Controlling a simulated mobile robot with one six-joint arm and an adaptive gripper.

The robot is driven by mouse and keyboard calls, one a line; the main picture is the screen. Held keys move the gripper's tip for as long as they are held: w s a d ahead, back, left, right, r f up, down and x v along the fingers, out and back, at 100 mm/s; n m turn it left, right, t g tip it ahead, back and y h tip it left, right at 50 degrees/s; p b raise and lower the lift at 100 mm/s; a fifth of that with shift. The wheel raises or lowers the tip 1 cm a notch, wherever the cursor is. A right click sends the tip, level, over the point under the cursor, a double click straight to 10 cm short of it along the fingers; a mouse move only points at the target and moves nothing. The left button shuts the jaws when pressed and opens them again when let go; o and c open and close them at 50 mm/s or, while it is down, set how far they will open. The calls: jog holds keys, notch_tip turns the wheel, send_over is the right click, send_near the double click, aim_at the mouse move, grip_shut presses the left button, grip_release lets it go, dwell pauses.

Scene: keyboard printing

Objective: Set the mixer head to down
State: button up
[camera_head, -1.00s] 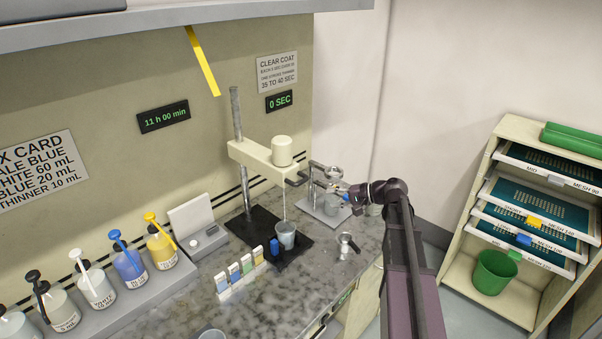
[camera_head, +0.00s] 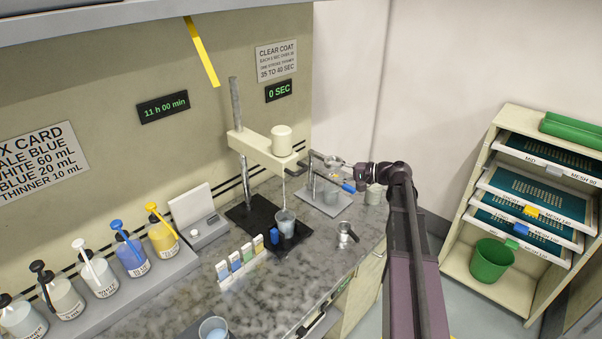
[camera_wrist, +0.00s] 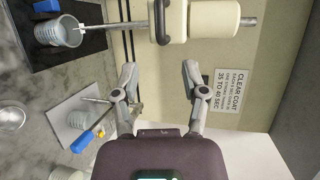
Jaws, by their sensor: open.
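The mixer head (camera_head: 262,150) is a cream arm with a round motor housing (camera_head: 282,139), on a grey upright post (camera_head: 235,104). It sits partway up the post, level, above a black base (camera_head: 251,213). A thin shaft (camera_head: 284,189) hangs from it towards a grey cup (camera_head: 286,224); whether its tip is inside the cup is unclear. My gripper (camera_head: 318,162) is open and empty, just right of the head's front end. In the wrist view, my gripper (camera_wrist: 160,70) has its fingers spread, with the mixer head (camera_wrist: 171,22) ahead of them and a gap between.
Right of the mixer, a white plate (camera_head: 322,199) holds a stand and another cup, below my gripper. A blue-handled tool (camera_wrist: 86,138) shows in the wrist view. Sample cards (camera_head: 241,264) and pump bottles (camera_head: 131,257) line the counter. A shelf rack (camera_head: 490,160) stands at right.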

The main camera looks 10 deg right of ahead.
aim_at(304, 171)
jog(key=b+x, duration=0.2)
jog(key=x, duration=1)
jog(key=shift+w+a, duration=0.1)
jog(key=shift+a, duration=0.05)
grip_shut()
